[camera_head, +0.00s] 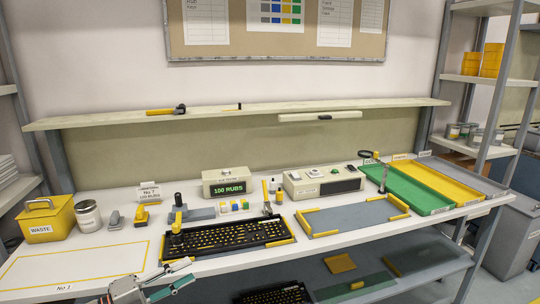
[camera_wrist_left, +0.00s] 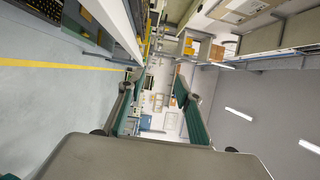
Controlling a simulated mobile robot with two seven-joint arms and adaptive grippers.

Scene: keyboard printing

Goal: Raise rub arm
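A black keyboard (camera_head: 225,237) with yellow key legends lies on the white bench between yellow corner pieces. A small upright lever with a yellow part (camera_head: 266,196) stands behind its right end. A black-knobbed upright device (camera_head: 178,203) stands behind its left end, with a yellow piece below. I cannot tell for sure which is the rub arm. My left gripper (camera_head: 184,275) is low at the front edge of the bench, left of the keyboard. Its fingers are apart and empty; the wrist view (camera_wrist_left: 160,85) shows the gap with only distant room behind. My right gripper is not in view.
A yellow waste bin (camera_head: 48,222) and a jar (camera_head: 88,217) stand at the left. A display box reading "100 RUBS" (camera_head: 227,183) stands at the back. A grey tray (camera_head: 350,217) and green tray (camera_head: 408,189) lie right. The yellow-outlined No 1 area (camera_head: 75,265) is clear.

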